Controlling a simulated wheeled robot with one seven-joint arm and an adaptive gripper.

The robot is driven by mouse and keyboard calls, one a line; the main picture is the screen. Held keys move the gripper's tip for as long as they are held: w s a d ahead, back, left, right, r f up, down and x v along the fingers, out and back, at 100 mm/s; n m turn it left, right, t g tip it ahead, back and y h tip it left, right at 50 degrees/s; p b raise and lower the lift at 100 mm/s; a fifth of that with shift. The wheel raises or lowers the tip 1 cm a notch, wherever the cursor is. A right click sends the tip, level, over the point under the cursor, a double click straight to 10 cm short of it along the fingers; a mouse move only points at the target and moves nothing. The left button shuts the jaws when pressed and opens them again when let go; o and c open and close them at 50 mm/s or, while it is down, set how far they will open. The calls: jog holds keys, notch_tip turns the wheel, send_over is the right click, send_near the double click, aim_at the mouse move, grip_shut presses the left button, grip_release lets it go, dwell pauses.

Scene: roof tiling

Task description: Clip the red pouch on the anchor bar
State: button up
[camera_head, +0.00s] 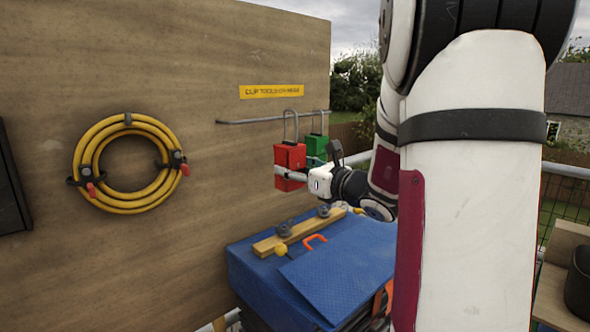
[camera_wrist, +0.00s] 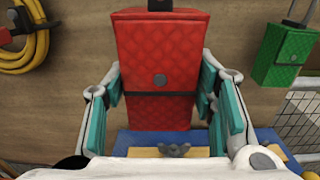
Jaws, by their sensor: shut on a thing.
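The red pouch (camera_head: 289,160) is in front of the wooden board, upright, with a grey wire hook rising from its top. The hook reaches the anchor bar (camera_head: 250,120), a grey rod on the board; I cannot tell whether it bears on the bar. My gripper (camera_head: 291,172) is shut on the pouch from the right side. In the wrist view the red pouch (camera_wrist: 160,70) stands between the teal finger pads of my gripper (camera_wrist: 163,100). The top of its hook is out of the wrist view.
A green pouch (camera_head: 316,147) hangs on the bar just right of the red one. Below is a blue box (camera_head: 340,265) with a wooden strip (camera_head: 290,235) on it. A coiled yellow hose (camera_head: 85,160) hangs at left. A yellow label (camera_head: 271,91) is above the bar.

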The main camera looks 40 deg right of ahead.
jog(key=shift+w+a+b, duration=0.15)
jog(key=shift+w+b, duration=0.3)
jog(key=shift+w, duration=3.35)
jog(key=shift+s+r, duration=0.1)
jog(key=shift+s, duration=0.05)
jog(key=shift+w, duration=0.2)
jog(key=shift+w+b, duration=0.45)
jog(key=shift+w, duration=0.05)
jog(key=shift+w, duration=0.25)
